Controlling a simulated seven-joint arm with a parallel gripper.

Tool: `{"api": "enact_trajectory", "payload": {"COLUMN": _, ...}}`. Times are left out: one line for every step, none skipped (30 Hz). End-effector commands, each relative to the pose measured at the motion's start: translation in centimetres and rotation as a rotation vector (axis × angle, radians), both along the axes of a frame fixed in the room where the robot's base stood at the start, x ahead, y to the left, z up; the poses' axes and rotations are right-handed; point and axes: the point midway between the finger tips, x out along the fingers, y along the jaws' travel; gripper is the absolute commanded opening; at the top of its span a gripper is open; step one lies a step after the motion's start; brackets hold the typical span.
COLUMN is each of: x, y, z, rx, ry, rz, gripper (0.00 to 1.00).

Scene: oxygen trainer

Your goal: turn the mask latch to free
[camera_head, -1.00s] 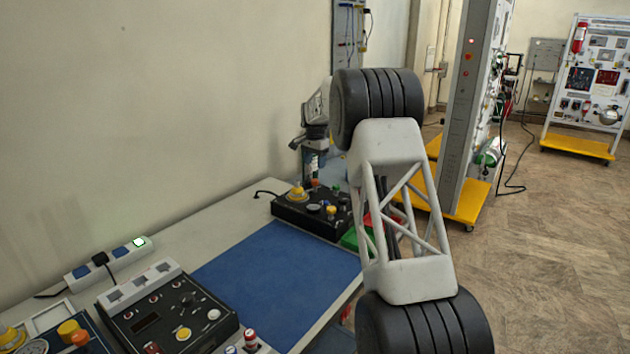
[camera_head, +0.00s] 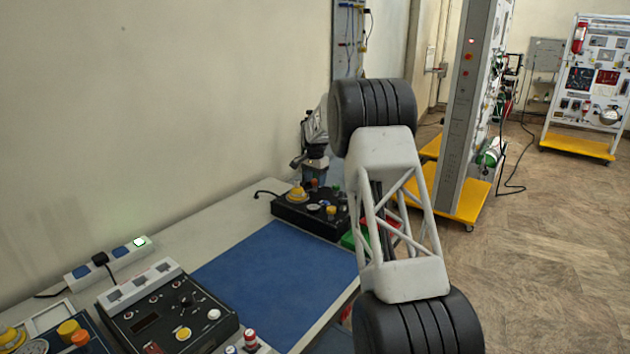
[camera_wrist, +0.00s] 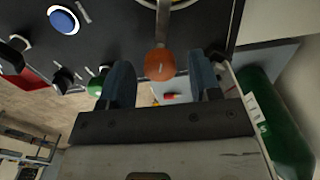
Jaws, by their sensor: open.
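In the wrist view, a lever with an orange ball knob (camera_wrist: 160,65) reaches from a dark panel (camera_wrist: 110,22) into the space between my fingertips. I take this lever to be the mask latch, but no label for it is readable. My gripper (camera_wrist: 161,82) is open, with one blue-grey finger on each side of the knob and gaps visible on both sides. In the head view, my wrist hangs over the far end of the bench by a black control box (camera_head: 308,212). My fingertips and the lever cannot be made out there.
The wrist view shows a blue button (camera_wrist: 63,20) and dark knobs on the panel, and a green cylinder (camera_wrist: 272,125) close on the right. In the head view, a blue mat (camera_head: 275,280) lies clear before the box. Another control panel (camera_head: 170,315) stands nearer.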

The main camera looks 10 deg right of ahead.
Motion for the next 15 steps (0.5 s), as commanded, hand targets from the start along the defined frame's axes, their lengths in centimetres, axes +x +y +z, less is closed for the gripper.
{"api": "enact_trajectory", "payload": {"x": 0.0, "y": 0.0, "z": -0.18, "rx": 0.0, "ry": 0.0, "rz": 0.0, "gripper": 0.57}}
{"api": "enact_trajectory", "payload": {"x": 0.01, "y": 0.01, "z": -0.26, "rx": 0.0, "ry": 0.0, "rz": 0.0, "gripper": 0.57}}
{"api": "enact_trajectory", "payload": {"x": 0.0, "y": 0.0, "z": -0.33, "rx": 0.0, "ry": 0.0, "rz": 0.0, "gripper": 0.57}}
{"api": "enact_trajectory", "payload": {"x": 0.0, "y": 0.0, "z": -0.36, "rx": 0.0, "ry": 0.0, "rz": 0.0, "gripper": 0.57}}
{"api": "enact_trajectory", "payload": {"x": 0.0, "y": 0.0, "z": -0.37, "rx": 0.0, "ry": 0.0, "rz": 0.0, "gripper": 0.57}}
{"api": "enact_trajectory", "payload": {"x": 0.0, "y": 0.0, "z": -0.38, "rx": 0.0, "ry": 0.0, "rz": 0.0, "gripper": 0.57}}
{"api": "enact_trajectory", "payload": {"x": 0.0, "y": 0.0, "z": -0.39, "rx": 0.0, "ry": 0.0, "rz": 0.0, "gripper": 0.57}}
{"api": "enact_trajectory", "payload": {"x": 0.0, "y": 0.0, "z": -0.38, "rx": 0.0, "ry": 0.0, "rz": 0.0, "gripper": 0.57}}
{"api": "enact_trajectory", "payload": {"x": 0.0, "y": 0.0, "z": -0.39, "rx": 0.0, "ry": 0.0, "rz": 0.0, "gripper": 0.57}}
{"api": "enact_trajectory", "payload": {"x": 0.0, "y": 0.0, "z": -0.39, "rx": 0.0, "ry": 0.0, "rz": 0.0, "gripper": 0.57}}
{"api": "enact_trajectory", "payload": {"x": 0.0, "y": 0.0, "z": -0.39, "rx": 0.0, "ry": 0.0, "rz": 0.0, "gripper": 0.57}}
{"api": "enact_trajectory", "payload": {"x": -0.01, "y": 0.0, "z": -0.39, "rx": 0.0, "ry": 0.0, "rz": 0.0, "gripper": 0.51}}
{"api": "enact_trajectory", "payload": {"x": 0.0, "y": 0.0, "z": -0.39, "rx": 0.0, "ry": 0.0, "rz": 0.0, "gripper": 0.47}}
{"api": "enact_trajectory", "payload": {"x": -0.01, "y": 0.01, "z": -0.39, "rx": 0.0, "ry": 0.0, "rz": 0.0, "gripper": 0.42}}
{"api": "enact_trajectory", "payload": {"x": -0.01, "y": 0.0, "z": -0.39, "rx": 0.0, "ry": 0.0, "rz": 0.0, "gripper": 0.36}}
